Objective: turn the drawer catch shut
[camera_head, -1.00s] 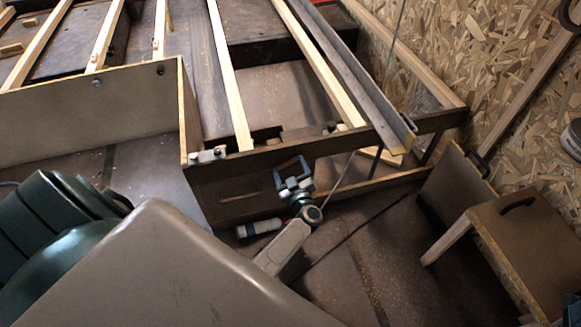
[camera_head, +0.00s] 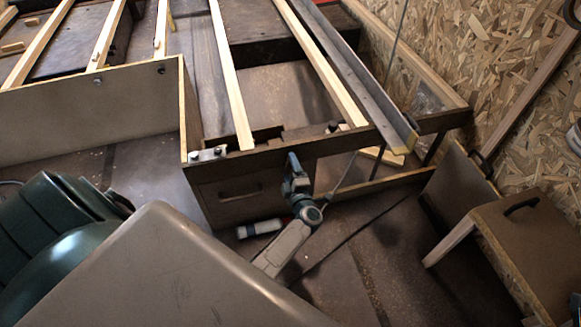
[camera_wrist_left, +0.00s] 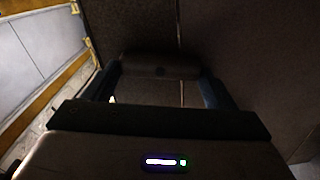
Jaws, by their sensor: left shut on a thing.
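The drawer front (camera_head: 225,205), a brown panel with a slot-shaped handhold, sits under the end rail of the wooden frame. My left gripper (camera_head: 294,162) is against the right part of this panel, its jaws seen nearly edge-on. In the left wrist view, the left gripper (camera_wrist_left: 160,72) is shut on a brown bar-shaped piece, the drawer catch (camera_wrist_left: 160,66), which lies across between the two fingertips. In the head view the catch is hidden by the gripper. My right gripper is not in view.
A red-and-white cylinder (camera_head: 260,228) lies on the floor below the drawer. A metal bar (camera_head: 355,75) and wooden slats lie along the frame above. A brown box-like piece with a black handle (camera_head: 520,235) stands at the right, by the chipboard wall (camera_head: 500,60).

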